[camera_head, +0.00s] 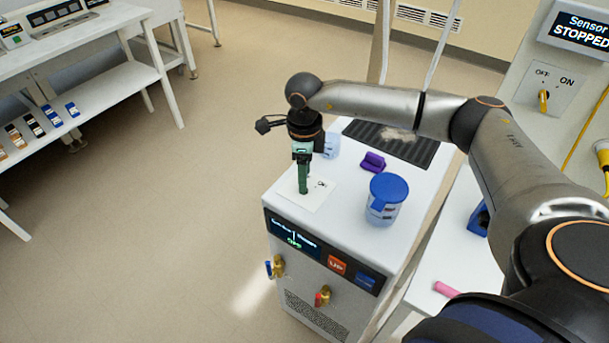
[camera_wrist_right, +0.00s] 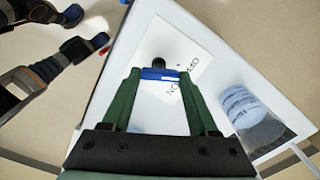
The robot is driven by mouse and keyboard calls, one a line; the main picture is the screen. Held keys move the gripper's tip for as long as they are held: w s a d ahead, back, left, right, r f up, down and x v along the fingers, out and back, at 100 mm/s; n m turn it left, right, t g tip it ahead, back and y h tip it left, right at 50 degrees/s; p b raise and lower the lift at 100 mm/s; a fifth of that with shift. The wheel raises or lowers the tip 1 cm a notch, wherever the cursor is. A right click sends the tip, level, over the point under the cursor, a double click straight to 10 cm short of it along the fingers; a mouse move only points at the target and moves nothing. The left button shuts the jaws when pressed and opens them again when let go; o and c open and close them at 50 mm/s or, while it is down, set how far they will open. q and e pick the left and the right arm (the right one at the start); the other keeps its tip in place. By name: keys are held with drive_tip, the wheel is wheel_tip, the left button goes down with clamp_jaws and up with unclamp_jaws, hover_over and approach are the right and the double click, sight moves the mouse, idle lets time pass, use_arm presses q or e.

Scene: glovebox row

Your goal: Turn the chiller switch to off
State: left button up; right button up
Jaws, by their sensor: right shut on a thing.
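The chiller (camera_head: 330,222) is a white box with a dark front panel; its small display shows green letters too blurred to read surely. The white switch plate (camera_head: 318,193) lies on its top, and OFF and ON lettering shows on the plate in the right wrist view (camera_wrist_right: 187,50). My right gripper (camera_head: 303,188) points down over the plate. Its green fingers are shut on the chiller switch (camera_wrist_right: 158,73), whose blue bar shows between the fingertips beside a black round part. In the head view the fingers hide the switch. My left gripper is not in the head view.
A blue-lidded jar (camera_head: 386,200), a purple object (camera_head: 373,162) and a dark ribbed mat (camera_head: 420,146) are on the chiller top near my right arm. A panel reading STOPPED (camera_head: 584,30) stands at right. A white bench (camera_head: 80,45) is at left, with open floor between.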

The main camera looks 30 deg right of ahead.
drive_tip(key=shift+r+n, duration=0.1)
drive_tip(key=shift+n, duration=0.3)
drive_tip(key=o, duration=1.4)
wheel_tip(320, 180, up, 12)
drive_tip(key=shift+r+b, duration=0.25)
drive_tip(key=shift+b, duration=0.4)
